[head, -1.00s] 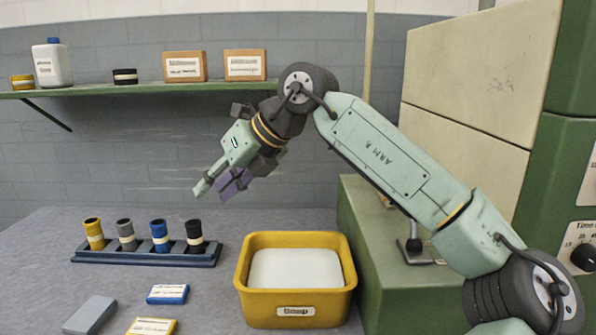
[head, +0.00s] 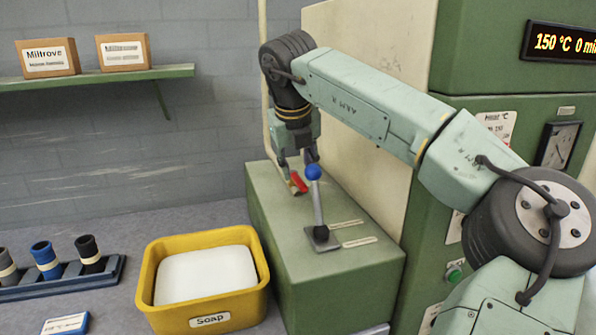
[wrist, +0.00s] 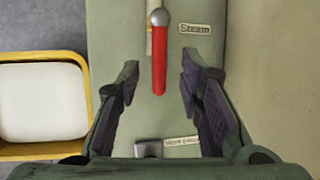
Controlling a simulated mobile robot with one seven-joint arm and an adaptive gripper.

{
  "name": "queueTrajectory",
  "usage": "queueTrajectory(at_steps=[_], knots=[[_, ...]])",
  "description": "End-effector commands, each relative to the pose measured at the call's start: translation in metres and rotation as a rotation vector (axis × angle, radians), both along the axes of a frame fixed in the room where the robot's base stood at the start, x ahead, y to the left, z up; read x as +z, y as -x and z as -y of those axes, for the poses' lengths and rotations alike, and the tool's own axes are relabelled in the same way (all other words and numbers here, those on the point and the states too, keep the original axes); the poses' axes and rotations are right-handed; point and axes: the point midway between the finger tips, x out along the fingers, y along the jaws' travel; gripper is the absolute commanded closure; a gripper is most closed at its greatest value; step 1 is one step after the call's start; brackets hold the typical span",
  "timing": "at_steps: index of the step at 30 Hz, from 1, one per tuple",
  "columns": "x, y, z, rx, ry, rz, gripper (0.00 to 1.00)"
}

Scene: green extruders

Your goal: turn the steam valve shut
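The steam valve has a red lever handle (wrist: 159,65) with a rounded silver end at its top in the wrist view. A label reading "Steam" (wrist: 195,28) is just right of it. The handle points down the picture, roughly in line with a brassy strip partly hidden behind it. In the head view the red handle (head: 299,181) shows at the back of the green cabinet top (head: 275,215). My gripper (wrist: 160,77) is open, its fingers on either side of the handle in the wrist view. In the head view my gripper (head: 294,160) is just above the valve; contact cannot be told.
A blue-knobbed lever (head: 318,205) stands upright just in front of the valve, close to my gripper. A yellow soap tray (head: 208,293) is left of the cabinet. A pale panel (head: 370,105) rises on the right. A shelf (head: 120,77) hangs at the back left.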

Motion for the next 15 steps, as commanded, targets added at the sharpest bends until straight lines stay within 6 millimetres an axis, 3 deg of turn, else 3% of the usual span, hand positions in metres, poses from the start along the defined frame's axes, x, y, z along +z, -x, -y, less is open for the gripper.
queueTrajectory(at_steps=[6,15], knots=[[-0.022,-0.01,0.0,0.002,-0.001,-0.001,0.66],[-0.027,-0.012,0.0,0.002,-0.002,0.001,0.66]])
